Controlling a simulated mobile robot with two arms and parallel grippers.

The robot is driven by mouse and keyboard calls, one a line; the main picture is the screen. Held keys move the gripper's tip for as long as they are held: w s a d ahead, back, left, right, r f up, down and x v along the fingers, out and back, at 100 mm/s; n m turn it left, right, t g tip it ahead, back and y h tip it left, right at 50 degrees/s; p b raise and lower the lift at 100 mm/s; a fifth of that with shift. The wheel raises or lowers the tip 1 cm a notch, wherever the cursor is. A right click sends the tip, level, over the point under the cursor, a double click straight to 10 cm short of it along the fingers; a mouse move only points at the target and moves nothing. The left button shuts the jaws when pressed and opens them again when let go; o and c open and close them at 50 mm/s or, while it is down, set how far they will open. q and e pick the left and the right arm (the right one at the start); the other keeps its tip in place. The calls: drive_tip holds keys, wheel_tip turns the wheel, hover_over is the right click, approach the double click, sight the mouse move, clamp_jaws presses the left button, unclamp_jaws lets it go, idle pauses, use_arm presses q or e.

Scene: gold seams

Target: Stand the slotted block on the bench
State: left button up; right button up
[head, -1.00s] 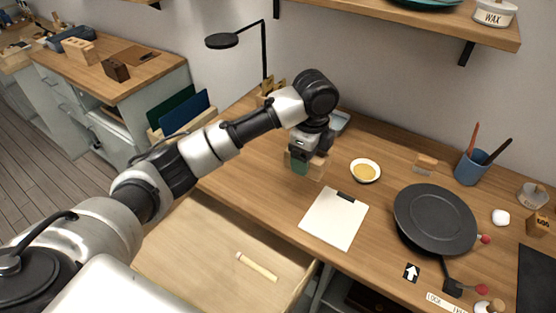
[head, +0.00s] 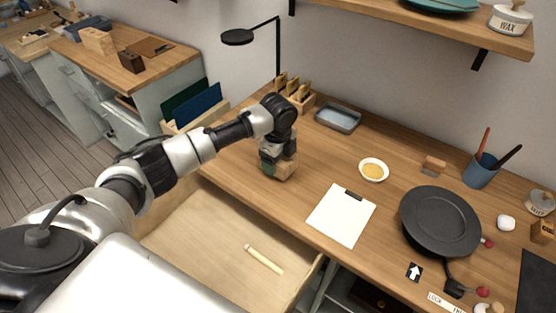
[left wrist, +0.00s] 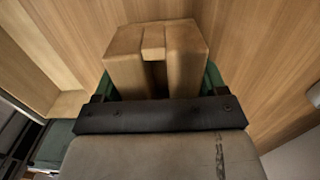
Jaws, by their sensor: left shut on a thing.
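The slotted block (left wrist: 186,62) is pale wood with a groove down its middle, seen close in the left wrist view. My left gripper (left wrist: 160,88) is shut on it, with green finger pads at its two sides. In the head view the block (head: 287,171) shows partly beneath my left gripper (head: 276,163), over the left part of the wooden bench (head: 235,165) near its front edge. I cannot tell whether its underside touches the bench. My right gripper is not in view.
An open drawer (head: 205,232) holding a pale stick (head: 264,259) juts out below the bench front. A clipboard (head: 341,215), yellow-filled dish (head: 373,170) and dark pan (head: 440,222) lie to the right. A tool rack (head: 296,94), grey tray (head: 338,118) and lamp (head: 238,37) stand behind.

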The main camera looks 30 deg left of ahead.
use_arm(q)
drive_tip(key=shift+f, duration=0.55)
drive_tip(key=o, duration=1)
drive_tip(key=shift+f, duration=0.15)
drive_tip(key=shift+o, duration=0.2)
wheel_tip(320, 180, up, 12)
drive_tip(key=shift+b, duration=0.45)
